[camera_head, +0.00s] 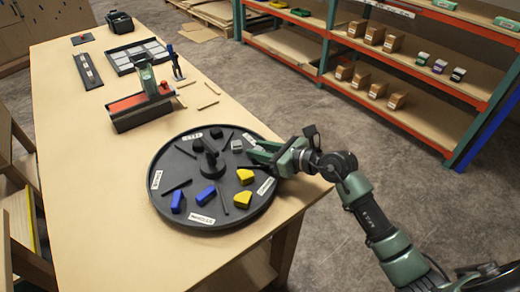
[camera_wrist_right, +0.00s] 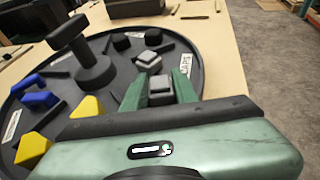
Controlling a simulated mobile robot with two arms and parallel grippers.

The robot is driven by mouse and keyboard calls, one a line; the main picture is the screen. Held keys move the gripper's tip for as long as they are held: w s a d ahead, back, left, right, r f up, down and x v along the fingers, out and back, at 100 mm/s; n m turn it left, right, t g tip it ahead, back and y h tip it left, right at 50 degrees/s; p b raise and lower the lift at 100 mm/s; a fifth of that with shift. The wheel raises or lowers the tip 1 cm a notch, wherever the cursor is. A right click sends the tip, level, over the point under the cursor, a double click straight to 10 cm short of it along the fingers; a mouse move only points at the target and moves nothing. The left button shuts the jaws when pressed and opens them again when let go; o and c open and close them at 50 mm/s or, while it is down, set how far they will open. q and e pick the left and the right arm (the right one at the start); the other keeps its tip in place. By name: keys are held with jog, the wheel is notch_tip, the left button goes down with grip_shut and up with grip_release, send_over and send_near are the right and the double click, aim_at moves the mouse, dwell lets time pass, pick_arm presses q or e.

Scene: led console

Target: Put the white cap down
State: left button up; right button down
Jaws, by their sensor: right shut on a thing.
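My right gripper (camera_head: 254,152) reaches in over the right side of a round black sorting tray (camera_head: 208,222). In the right wrist view its two green fingers (camera_wrist_right: 160,86) are shut on a whitish-grey cap (camera_wrist_right: 161,98). The held cap is not clear in the head view, where the gripper covers it. Another whitish-grey cap (camera_head: 236,145) lies in the tray just beyond the fingertips; it also shows in the wrist view (camera_wrist_right: 149,60). I cannot tell whether the held cap touches the tray floor. My left gripper is not in view.
The tray has a central post (camera_head: 211,163), thin dividers and rim labels. Blue caps (camera_head: 206,195), yellow caps (camera_head: 245,176) and black caps (camera_head: 197,146) lie in other sections. A red-topped fixture (camera_head: 140,104) stands further back on the table (camera_head: 85,190). Shelves (camera_head: 420,105) stand beyond the aisle.

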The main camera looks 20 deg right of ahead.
jog(key=c, duration=1.1)
grip_release()
jog(key=shift+f, duration=0.1)
jog(key=b+v, duration=0.1)
jog(key=v, duration=1)
jog(key=shift+d+b, duration=0.1)
jog(key=shift+b, duration=0.2)
jog(key=shift+s+d+r, duration=0.2)
jog(key=shift+s+r, duration=0.1)
jog(key=shift+s, duration=0.1)
